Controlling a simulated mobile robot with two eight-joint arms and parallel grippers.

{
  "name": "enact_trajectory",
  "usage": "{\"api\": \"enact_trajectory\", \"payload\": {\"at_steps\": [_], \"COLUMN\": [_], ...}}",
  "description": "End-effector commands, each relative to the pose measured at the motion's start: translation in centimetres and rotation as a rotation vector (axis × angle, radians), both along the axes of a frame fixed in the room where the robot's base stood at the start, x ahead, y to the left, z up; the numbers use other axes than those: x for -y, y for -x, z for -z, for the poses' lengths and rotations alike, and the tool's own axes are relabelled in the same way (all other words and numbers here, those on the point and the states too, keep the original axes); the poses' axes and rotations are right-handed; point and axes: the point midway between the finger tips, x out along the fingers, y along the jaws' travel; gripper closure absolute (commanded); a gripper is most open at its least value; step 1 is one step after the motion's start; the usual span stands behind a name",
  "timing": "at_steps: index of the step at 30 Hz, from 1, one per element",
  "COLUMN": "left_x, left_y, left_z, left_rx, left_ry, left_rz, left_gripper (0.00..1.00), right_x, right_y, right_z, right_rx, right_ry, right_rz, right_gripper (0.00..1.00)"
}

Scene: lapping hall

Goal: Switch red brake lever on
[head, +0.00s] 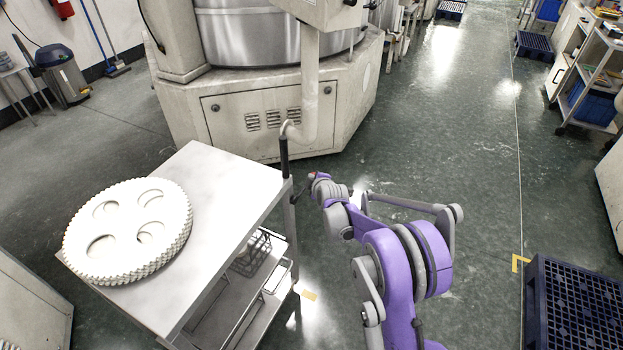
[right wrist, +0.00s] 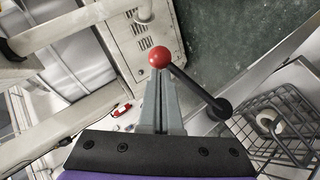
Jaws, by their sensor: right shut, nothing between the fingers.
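The red brake lever (right wrist: 159,57) has a round red knob on a black rod. In the right wrist view the rod slants down right to a black round pivot. In the head view its red knob (head: 314,174) is a small spot beside the cart, largely hidden by my right gripper (head: 318,180). My right gripper shows in the right wrist view (right wrist: 160,82) with its grey fingers together and nothing between them. The knob appears right at the fingertips; I cannot tell whether they touch. My left gripper is not in view.
A metal cart (head: 225,175) carries white toothed discs (head: 128,230) on top and a wire basket (right wrist: 275,125) below. A black grip (head: 284,158) stands at its corner. A large lapping machine (head: 265,110) is behind. A blue crate (head: 580,305) is at right; the floor between is clear.

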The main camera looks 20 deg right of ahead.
Motion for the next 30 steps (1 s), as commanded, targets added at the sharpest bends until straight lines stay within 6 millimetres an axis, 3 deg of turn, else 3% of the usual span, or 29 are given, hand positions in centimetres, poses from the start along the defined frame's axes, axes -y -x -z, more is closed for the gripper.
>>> {"api": "enact_trajectory", "payload": {"at_steps": [11,30], "left_x": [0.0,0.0], "left_y": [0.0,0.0], "left_z": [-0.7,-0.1], "left_rx": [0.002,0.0], "left_ry": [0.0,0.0], "left_rz": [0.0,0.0], "left_gripper": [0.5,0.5], "right_x": [0.9,1.7], "right_y": [-0.7,-1.5], "right_z": [1.2,6.3], "right_rx": [-0.123,-0.524], "right_ry": [-0.129,-0.551], "right_rz": [0.002,0.001], "right_gripper": [1.0,1.0]}}
